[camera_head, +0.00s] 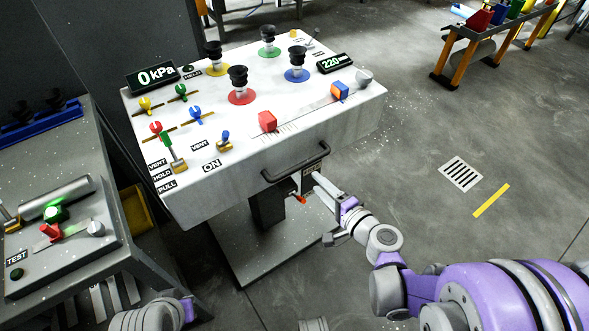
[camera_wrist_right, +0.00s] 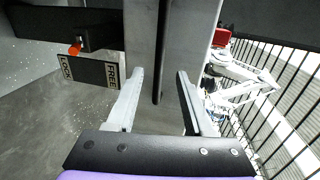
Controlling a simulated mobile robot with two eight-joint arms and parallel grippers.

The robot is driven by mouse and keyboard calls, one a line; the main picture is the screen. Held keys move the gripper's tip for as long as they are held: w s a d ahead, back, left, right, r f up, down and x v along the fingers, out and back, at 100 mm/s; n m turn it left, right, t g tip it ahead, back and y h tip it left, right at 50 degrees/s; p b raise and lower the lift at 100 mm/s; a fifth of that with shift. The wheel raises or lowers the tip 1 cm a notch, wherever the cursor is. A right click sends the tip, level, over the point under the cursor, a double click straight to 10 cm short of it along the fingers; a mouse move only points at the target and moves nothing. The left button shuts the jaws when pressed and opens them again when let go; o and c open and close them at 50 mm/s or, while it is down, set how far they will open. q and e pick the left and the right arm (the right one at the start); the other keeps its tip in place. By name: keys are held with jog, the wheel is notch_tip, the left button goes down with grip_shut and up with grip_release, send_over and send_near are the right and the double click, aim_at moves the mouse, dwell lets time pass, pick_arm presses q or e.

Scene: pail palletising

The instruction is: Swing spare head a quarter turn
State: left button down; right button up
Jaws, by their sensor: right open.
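Nothing in view is labelled as a spare head, so I cannot tell which part it is. A white console (camera_head: 225,190) has several black-topped heads on coloured discs, among them one on a red disc (camera_head: 241,97). A black bar handle (camera_head: 285,176) runs along its front face. My right gripper (camera_wrist_right: 160,75) is open in front of the console. In the right wrist view the dark bar (camera_wrist_right: 163,40) passes between its fingers; whether it touches them is unclear. An orange lever (camera_wrist_right: 75,49) sits by a LOCK/FREE plate (camera_wrist_right: 90,70) to the left.
A grey side bench (camera_head: 110,235) with a TEST panel stands left of the console. A rack with coloured bins (camera_head: 480,22) stands at the back right. A railing (camera_wrist_right: 285,95) shows in the wrist view.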

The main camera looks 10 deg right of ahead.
aim_at(301, 168)
jog(key=x, duration=1)
jog(key=shift+b, duration=0.4)
grip_shut()
dwell(0.8)
